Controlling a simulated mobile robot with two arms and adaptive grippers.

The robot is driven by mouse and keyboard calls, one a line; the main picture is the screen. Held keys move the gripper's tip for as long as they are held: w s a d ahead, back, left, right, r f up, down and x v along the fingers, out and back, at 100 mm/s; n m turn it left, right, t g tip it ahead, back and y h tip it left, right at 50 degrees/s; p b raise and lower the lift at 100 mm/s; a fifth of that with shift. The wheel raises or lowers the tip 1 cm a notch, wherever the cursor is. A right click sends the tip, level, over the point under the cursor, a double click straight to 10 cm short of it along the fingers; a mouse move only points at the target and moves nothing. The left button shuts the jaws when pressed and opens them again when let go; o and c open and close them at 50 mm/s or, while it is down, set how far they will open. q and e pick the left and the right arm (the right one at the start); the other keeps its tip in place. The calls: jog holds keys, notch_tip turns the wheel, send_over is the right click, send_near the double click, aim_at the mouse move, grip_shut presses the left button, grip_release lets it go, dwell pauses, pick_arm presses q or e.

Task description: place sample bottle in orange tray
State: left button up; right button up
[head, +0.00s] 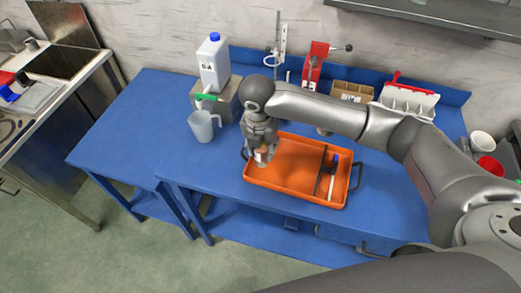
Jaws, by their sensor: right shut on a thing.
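The orange tray (287,187) lies on the blue bench, with dark handles at its ends. My right gripper (262,158) is over the left part of the tray, pointing down. It is shut on a small sample bottle (261,155) that shows whitish with an orange-brown part between the fingers. The fingers hide much of the bottle, and I cannot tell whether it touches the tray floor. My left gripper is not in view.
A white tube with a blue cap (334,170) and a dark rod lie in the tray's right part. A clear jug (203,126) and a large blue-capped bottle (213,62) stand left. A red press (315,65), a cardboard box (352,92) and a white rack (407,100) stand behind.

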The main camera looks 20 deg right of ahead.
aim_at(261, 153)
jog(key=shift+w+a+f, duration=0.1)
jog(key=shift+w+f, duration=0.5)
jog(key=shift+f, duration=0.15)
notch_tip(261, 153, down, 2)
jog(key=shift+f+p, duration=0.1)
jog(key=shift+p, duration=0.7)
jog(key=shift+f, duration=0.4)
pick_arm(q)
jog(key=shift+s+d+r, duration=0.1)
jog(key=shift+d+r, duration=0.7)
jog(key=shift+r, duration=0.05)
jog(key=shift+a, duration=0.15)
pick_arm(e)
jog(key=shift+f, duration=0.1)
jog(key=o, duration=1.2)
jog(key=shift+c, duration=0.2)
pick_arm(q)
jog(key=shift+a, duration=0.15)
